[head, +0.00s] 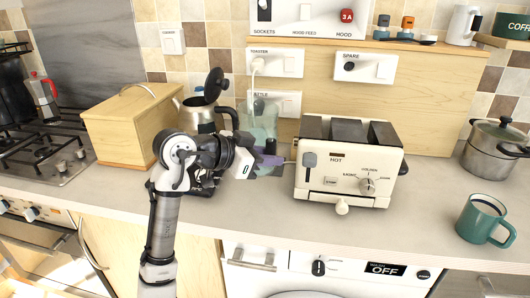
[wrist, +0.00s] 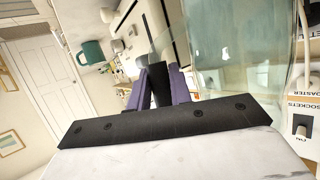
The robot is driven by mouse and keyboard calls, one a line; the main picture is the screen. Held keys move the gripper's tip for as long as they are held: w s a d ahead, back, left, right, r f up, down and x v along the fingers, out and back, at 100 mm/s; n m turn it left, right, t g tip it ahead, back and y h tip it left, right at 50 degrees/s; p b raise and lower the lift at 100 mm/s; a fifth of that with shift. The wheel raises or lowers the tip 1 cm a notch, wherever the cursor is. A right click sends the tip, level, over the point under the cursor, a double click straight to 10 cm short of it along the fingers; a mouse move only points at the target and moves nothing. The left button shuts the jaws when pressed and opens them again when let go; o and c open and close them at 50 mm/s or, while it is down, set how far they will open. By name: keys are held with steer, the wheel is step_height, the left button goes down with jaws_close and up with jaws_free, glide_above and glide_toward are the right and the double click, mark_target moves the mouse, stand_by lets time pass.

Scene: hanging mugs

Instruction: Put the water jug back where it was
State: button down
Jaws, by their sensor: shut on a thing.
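The water jug (head: 263,122) is clear, teal-tinted glass. It is upright in the head view, between the kettle and the toaster. Its lower part is hidden behind my gripper (head: 270,160), so I cannot tell whether it touches the counter. In the wrist view the glass of the jug (wrist: 235,50) fills the upper right, close beside the purple fingers of my gripper (wrist: 162,88). The fingers are shut on the jug, with a dark strip between them. The exact part held is unclear.
The cream toaster (head: 348,165) stands very close on the right. A steel kettle (head: 200,115) with its lid raised and a wooden bread box (head: 130,125) are on the left. A teal mug (head: 484,220) and a pot (head: 495,148) are far right. The front counter (head: 420,215) is clear.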

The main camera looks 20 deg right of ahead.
steer(key=shift+s+r, duration=0.1)
steer(key=shift+a+p, duration=0.1)
steer(key=shift+p, duration=0.5)
step_height(320, 180, down, 8)
steer(key=b, duration=0.6)
steer(key=shift+f, duration=0.4)
steer(key=c, duration=1.2)
jaws_free()
steer(key=b+v, duration=0.2)
steer(key=v, duration=1.1)
steer(key=shift+a+r, duration=0.1)
steer(key=shift+a, duration=0.3)
